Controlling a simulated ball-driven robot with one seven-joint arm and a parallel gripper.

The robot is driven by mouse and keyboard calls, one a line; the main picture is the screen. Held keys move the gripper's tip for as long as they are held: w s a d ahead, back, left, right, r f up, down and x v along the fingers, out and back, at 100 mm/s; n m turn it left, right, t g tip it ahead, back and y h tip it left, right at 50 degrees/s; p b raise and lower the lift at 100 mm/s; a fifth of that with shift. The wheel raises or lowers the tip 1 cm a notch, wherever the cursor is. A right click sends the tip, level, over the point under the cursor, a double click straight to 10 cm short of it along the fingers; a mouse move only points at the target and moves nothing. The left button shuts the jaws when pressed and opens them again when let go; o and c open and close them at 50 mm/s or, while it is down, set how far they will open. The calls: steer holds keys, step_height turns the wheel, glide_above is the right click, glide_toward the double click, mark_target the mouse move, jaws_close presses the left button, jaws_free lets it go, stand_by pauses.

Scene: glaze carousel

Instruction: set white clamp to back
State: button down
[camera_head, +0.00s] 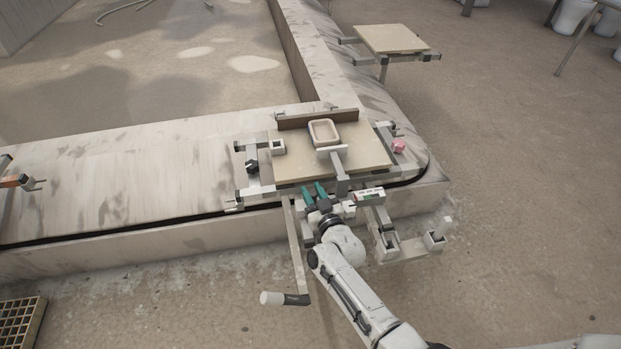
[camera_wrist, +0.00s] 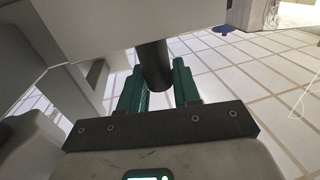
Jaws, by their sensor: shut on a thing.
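A pale T-shaped clamp (camera_head: 341,178) stands at the front edge of the square board (camera_head: 366,152), its crossbar reaching over the board close to a small shallow dish (camera_head: 323,132). I take it for the white clamp. My gripper (camera_head: 314,190), with green fingers, is at the carousel's front edge, just left of the clamp's base. In the wrist view my gripper (camera_wrist: 158,75) is shut on a dark round stem (camera_wrist: 154,62) below a pale block (camera_wrist: 120,22). The block hides the stem's top. I cannot tell whether it belongs to the clamp.
A black knob (camera_head: 252,165) is left of the board and a pink knob (camera_head: 398,146) right of it. A brown bar (camera_head: 317,118) runs along the back. A lever with a white handle (camera_head: 272,298) juts out in front. Another board (camera_head: 390,39) stands behind.

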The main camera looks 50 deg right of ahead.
steer(key=a+p+v, duration=0.1)
steer(key=p+v, duration=0.3)
steer(key=v, duration=0.3)
steer(key=shift+a+p, duration=0.35)
steer(key=shift+s+f, duration=0.1)
steer(key=c, duration=0.9)
jaws_free()
steer(key=shift+a, duration=0.1)
steer(key=shift+c, duration=0.2)
steer(key=p+v, duration=0.1)
steer(key=v, duration=0.9)
steer(key=shift+s+p, duration=0.35)
steer(key=shift+a, duration=0.15)
